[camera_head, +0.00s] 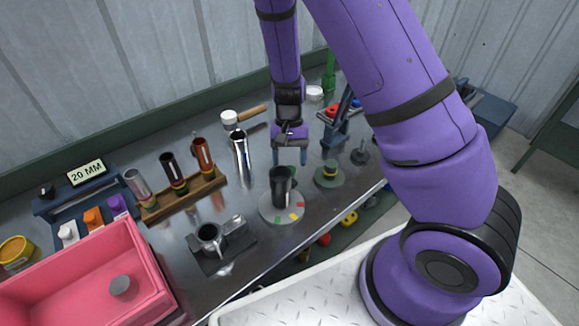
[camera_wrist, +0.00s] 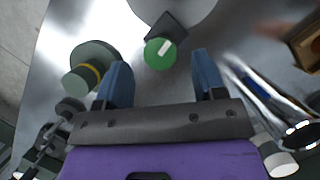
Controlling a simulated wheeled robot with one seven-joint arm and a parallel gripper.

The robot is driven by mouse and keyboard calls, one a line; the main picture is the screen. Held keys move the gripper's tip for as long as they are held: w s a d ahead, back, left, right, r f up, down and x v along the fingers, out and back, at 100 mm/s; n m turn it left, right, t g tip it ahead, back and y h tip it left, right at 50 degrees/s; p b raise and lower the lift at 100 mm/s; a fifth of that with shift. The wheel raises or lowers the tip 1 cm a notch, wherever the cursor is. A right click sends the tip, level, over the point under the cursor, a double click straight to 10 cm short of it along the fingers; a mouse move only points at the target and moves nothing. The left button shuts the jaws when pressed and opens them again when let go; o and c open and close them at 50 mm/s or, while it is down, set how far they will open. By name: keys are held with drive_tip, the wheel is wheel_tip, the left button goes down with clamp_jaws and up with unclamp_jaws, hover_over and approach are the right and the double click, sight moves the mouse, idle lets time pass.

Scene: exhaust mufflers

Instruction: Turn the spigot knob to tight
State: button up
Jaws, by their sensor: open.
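The spigot knob, a green round cap with a white line, shows in the wrist view (camera_wrist: 160,52). The line is slanted. It sits at the end of a dark block (camera_wrist: 170,28) beside a grey disc (camera_wrist: 195,8) at the top edge. In the head view a dark upright cylinder (camera_head: 280,188) stands on a round plate (camera_head: 270,212) with red, yellow and green marks. My gripper (camera_head: 290,161) points down just behind the cylinder. In the wrist view my gripper (camera_wrist: 163,76) is open and empty, with the knob ahead between its fingers, apart from both.
A green round base with a yellow ring (camera_head: 329,175) stands right of the plate. A chrome tube (camera_head: 240,150) stands close left of my gripper. A wooden rack (camera_head: 187,194) with several tubes and a pink bin (camera_head: 140,255) are further left. The bench front edge is near.

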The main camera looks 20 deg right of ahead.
drive_tip(key=shift+x, duration=1.35)
drive_tip(key=c, duration=0.9)
drive_tip(key=shift+m, duration=0.8)
drive_tip(key=o, duration=0.9)
drive_tip(key=v, duration=1)
drive_tip(key=shift+d+r, duration=0.3)
drive_tip(key=shift+r, duration=0.05)
